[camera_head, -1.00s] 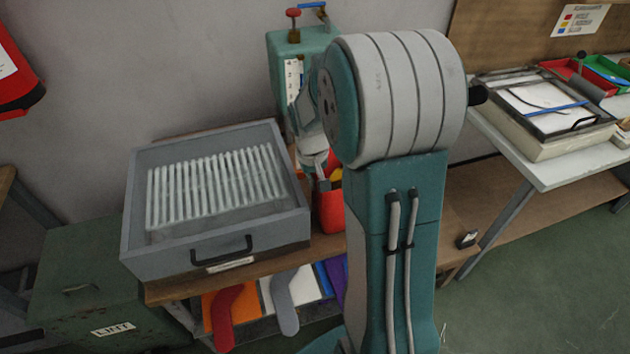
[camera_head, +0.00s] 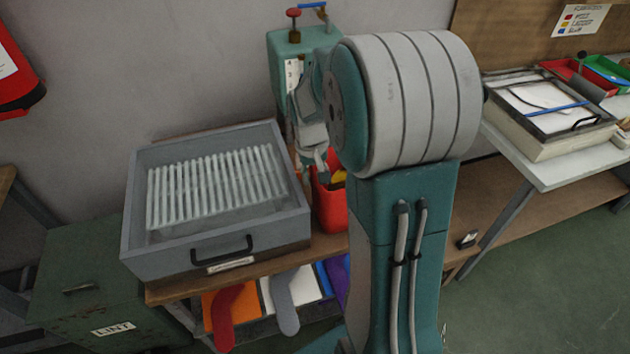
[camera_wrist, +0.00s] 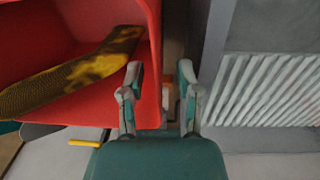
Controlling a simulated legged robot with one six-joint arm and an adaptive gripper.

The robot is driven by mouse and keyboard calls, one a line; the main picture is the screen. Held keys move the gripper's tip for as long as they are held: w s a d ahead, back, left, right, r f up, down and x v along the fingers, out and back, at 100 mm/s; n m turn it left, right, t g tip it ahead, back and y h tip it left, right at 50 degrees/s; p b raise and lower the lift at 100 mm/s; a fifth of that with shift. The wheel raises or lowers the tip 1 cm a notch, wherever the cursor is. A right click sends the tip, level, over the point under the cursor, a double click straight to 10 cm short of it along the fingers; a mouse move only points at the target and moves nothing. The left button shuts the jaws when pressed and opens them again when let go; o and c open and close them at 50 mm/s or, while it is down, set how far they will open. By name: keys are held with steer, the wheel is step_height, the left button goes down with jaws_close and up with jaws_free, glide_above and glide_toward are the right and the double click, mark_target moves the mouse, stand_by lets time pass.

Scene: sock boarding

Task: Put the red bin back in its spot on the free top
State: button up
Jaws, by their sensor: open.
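The red bin (camera_head: 331,212) stands upright on the wooden bench, right of the grey ribbed drawer box, partly hidden behind my arm. In the wrist view the red bin (camera_wrist: 153,30) fills the upper left, with a yellow and brown patterned sock (camera_wrist: 85,70) inside it. My gripper (camera_wrist: 160,78) is open, its fingers apart on either side of the bin's right-hand wall in that view. I cannot tell whether they touch it. In the head view my gripper (camera_head: 320,160) is at the bin's top, partly hidden by my arm.
The grey box (camera_head: 215,260) takes up the bench's left part; a teal post (camera_head: 283,60) stands behind. A white table (camera_head: 555,170) at right bears a framed tray (camera_head: 545,148) and several coloured trays. Coloured boards and sock shapes stand below the bench. A green LINT bin (camera_head: 85,285) stands left.

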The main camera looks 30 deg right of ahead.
step_height(320, 180, up, 10)
steer(key=s+a+r+n+t, duration=0.1)
steer(key=s+a+r+t, duration=0.1)
steer(key=s+a, duration=0.5)
steer(key=s+a+r+n+t, duration=0.1)
steer(key=s+a+r+t, duration=0.2)
steer(key=s+a, duration=0.4)
steer(key=s, duration=0.3)
steer(key=shift+n+t+y, duration=0.4)
stand_by(0.5)
